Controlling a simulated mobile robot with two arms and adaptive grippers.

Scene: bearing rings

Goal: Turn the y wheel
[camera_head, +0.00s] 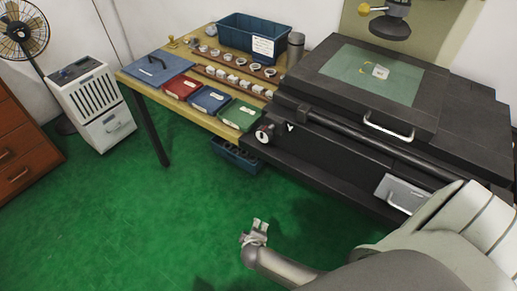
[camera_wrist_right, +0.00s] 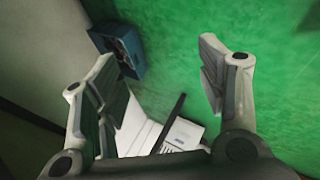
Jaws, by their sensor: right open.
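A small dark wheel with a pale face (camera_head: 264,134) sits at the front left corner of the black measuring machine (camera_head: 330,152); I cannot tell whether it is the y wheel. My right gripper (camera_head: 258,230) is below and in front of that wheel, over the green floor, apart from the machine. It is open and empty; its two spread fingers show in the right wrist view (camera_wrist_right: 158,85). The wheel does not show clearly in the right wrist view. My left gripper is not in view.
A wooden table (camera_head: 190,100) left of the machine carries coloured boxes, rows of rings and a blue bin (camera_head: 235,36). A blue crate (camera_head: 236,156) is under it. Metal handles (camera_head: 388,131) project from the machine's front. The green floor (camera_head: 110,215) at left is clear.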

